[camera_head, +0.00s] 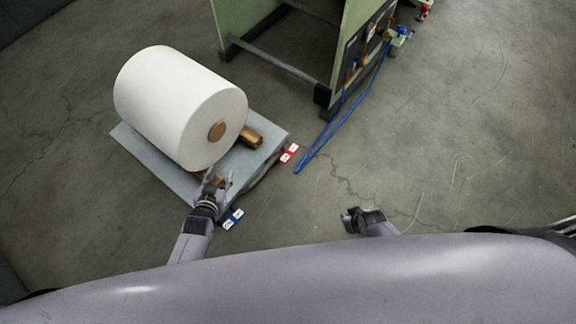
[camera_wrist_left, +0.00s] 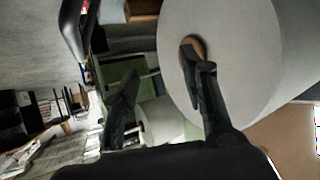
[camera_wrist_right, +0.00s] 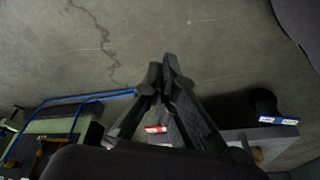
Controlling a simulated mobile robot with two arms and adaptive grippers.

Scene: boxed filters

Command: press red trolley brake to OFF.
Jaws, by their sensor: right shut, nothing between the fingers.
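The trolley (camera_head: 155,165) is a low grey platform carrying a large white roll (camera_head: 175,105). The red brake (camera_head: 289,153), a pair of small red-and-white pedals, is at its right edge; their lettering is too small to read. A bit of red also shows behind the fingers in the right wrist view (camera_wrist_right: 156,129). My left gripper (camera_head: 218,180) is open and empty at the trolley's front corner, close to the roll. My right gripper (camera_head: 350,217) is shut and empty above bare floor, to the right of and nearer than the red brake, apart from it.
Blue pedals (camera_head: 232,218) sit at the trolley's near corner, beside my left gripper. A green machine frame (camera_head: 290,45) stands behind the trolley at the top. A blue hose (camera_head: 325,140) hangs from it to the right of the red brake. The floor at right is clear.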

